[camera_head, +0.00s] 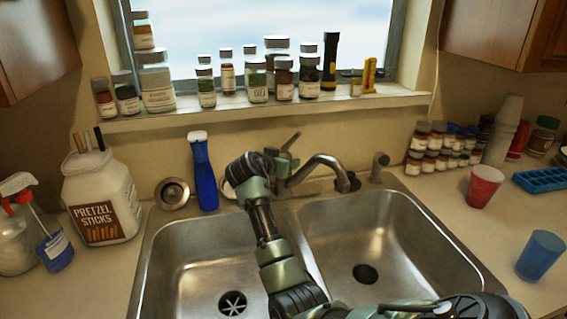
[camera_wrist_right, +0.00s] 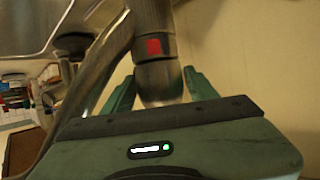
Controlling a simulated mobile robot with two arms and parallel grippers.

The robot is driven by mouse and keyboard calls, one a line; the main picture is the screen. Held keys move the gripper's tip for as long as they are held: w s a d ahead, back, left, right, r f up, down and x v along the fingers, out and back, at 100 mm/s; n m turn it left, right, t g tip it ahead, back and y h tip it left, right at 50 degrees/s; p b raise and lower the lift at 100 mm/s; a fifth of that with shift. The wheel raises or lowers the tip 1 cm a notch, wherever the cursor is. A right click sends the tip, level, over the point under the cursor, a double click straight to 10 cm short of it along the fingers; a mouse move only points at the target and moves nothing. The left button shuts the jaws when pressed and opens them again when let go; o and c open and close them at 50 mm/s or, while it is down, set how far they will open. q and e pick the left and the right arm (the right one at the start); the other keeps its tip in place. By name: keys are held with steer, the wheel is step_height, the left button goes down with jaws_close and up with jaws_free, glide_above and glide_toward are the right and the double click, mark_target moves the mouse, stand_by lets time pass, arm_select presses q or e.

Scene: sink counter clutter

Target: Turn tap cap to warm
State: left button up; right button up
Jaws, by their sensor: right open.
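The metal tap (camera_head: 318,164) stands behind the double sink, its curved spout reaching right. Its lever (camera_head: 291,142) tilts up at the top of the tap body. My right gripper (camera_head: 268,163) is at the left side of the tap and hides part of its base. In the right wrist view my open right gripper (camera_wrist_right: 160,88) has one green finger on each side of the round tap body (camera_wrist_right: 156,75). A red square mark (camera_wrist_right: 153,47) shows on the tap cap. I cannot tell whether the fingers touch it. My left gripper is not in view.
A blue bottle (camera_head: 204,178) and a round metal strainer (camera_head: 172,193) stand left of the tap. A pretzel jar (camera_head: 100,200) is farther left. Small jars (camera_head: 430,150), a red cup (camera_head: 484,186) and a blue cup (camera_head: 540,255) are on the right counter. Both basins are empty.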

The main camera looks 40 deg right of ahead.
steer(key=c, duration=1.1)
steer(key=shift+f+m+g+b, duration=0.2)
steer(key=shift+m+g+b, duration=0.2)
steer(key=shift+b, duration=0.4)
steer(key=m+g+h+b, duration=0.1)
steer(key=m+g+b, duration=0.2)
steer(key=b, duration=0.2)
steer(key=shift+g, duration=0.3)
steer(key=shift+r+m+g+b, duration=0.15)
steer(key=shift+m+g+b, duration=0.95)
steer(key=shift+g+b, duration=0.1)
steer(key=o, duration=1.1)
